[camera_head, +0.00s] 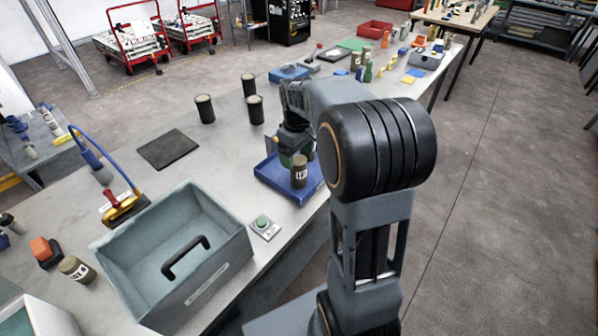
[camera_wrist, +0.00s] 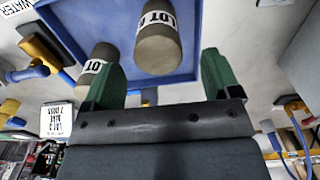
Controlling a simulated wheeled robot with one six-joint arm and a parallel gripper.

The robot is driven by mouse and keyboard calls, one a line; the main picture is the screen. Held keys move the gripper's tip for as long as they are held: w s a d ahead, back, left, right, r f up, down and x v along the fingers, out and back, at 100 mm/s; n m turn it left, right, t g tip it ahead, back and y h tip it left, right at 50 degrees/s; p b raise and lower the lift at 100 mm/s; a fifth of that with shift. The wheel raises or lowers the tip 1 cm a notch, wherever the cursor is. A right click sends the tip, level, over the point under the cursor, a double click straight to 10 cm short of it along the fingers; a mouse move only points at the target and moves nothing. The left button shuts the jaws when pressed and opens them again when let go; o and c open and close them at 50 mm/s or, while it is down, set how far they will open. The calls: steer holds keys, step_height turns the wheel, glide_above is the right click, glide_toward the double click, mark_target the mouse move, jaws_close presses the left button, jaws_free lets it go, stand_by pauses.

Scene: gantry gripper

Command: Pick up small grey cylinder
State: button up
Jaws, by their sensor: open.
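Two small grey-brown cylinders with white LOT labels show in the wrist view. One cylinder (camera_wrist: 160,45) lies in line with the gap between my fingers; the other (camera_wrist: 97,57) is partly behind the left finger. Both are at a blue tray (camera_wrist: 190,68). In the head view one labelled cylinder (camera_head: 299,172) stands upright in the blue tray (camera_head: 277,184); the other is not clearly visible there. My gripper (camera_wrist: 163,68) has green fingers spread apart, with nothing held. In the head view my gripper (camera_head: 291,150) is over the tray, close to the cylinder; I cannot tell whether they touch.
A grey-green bin (camera_head: 215,217) with a handle stands left of the tray. Dark cylinders (camera_head: 205,109) and a black mat (camera_head: 168,149) are farther back. Another labelled cylinder (camera_head: 77,270) stands at far left. Clear tabletop lies between the mat and tray.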

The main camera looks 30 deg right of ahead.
mark_target(298, 160)
steer(key=shift+s+d+f+p, duration=0.1)
steer(key=shift+f+p, duration=0.25)
steer(key=shift+f, duration=2.3)
steer(key=shift+c, duration=0.5)
steer(key=c, duration=1.2)
